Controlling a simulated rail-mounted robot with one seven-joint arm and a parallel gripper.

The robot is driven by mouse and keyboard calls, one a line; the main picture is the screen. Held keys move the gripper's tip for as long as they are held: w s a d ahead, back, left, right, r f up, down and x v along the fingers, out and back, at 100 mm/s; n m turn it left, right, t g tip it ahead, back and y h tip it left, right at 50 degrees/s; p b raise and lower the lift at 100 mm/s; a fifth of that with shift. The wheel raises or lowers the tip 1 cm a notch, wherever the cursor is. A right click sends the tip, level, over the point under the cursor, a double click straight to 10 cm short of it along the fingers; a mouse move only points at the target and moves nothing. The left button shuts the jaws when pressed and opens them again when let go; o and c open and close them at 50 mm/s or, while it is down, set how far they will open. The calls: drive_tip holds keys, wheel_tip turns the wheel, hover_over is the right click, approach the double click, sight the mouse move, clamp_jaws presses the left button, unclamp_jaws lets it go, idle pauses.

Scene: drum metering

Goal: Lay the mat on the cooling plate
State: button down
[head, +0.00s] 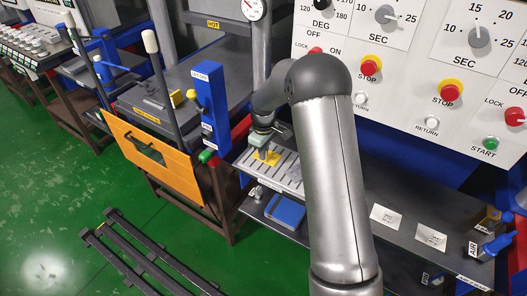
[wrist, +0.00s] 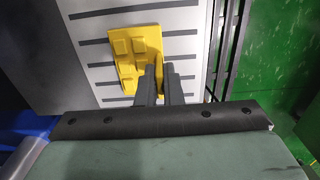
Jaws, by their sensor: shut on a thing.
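The yellow mat (head: 270,158) is over the slotted light-grey cooling plate (head: 287,178) in the head view. In the wrist view the mat (wrist: 125,62) has raised blocks and an upright edge, and the slotted plate (wrist: 190,45) spreads behind it. My gripper (wrist: 160,70) is shut on the upright edge of the mat. In the head view the gripper (head: 264,149) is small and partly hidden by my wrist. I cannot tell whether the mat touches the plate or hangs just above it.
A blue labelled post (head: 211,100) and an orange-fronted press (head: 150,145) stand left of the plate. A blue tray (head: 288,211) lies on the shelf below. The control panel (head: 420,60) rises behind. White cards (head: 387,217) lie on the dark bench at right.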

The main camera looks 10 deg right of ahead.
drive_tip(key=c, duration=1.6)
unclamp_jaws()
drive_tip(key=shift+f, duration=0.1)
wheel_tip(320, 180, up, 12)
drive_tip(key=b, duration=0.1)
drive_tip(key=s+d+r+m, duration=0.1)
drive_tip(key=s+r+m, duration=0.4)
drive_tip(key=s, duration=1)
drive_tip(key=s+m, duration=0.1)
drive_tip(key=s, duration=0.5)
drive_tip(key=s+d+f+m, duration=0.1)
drive_tip(key=s+m, duration=0.1)
drive_tip(key=s, duration=0.5)
drive_tip(key=s+m, duration=0.1)
drive_tip(key=s, duration=0.6)
drive_tip(key=shift+s+d+f+m+t, duration=0.2)
drive_tip(key=shift+d+f+m+t, duration=0.1)
drive_tip(key=shift+f, duration=0.1)
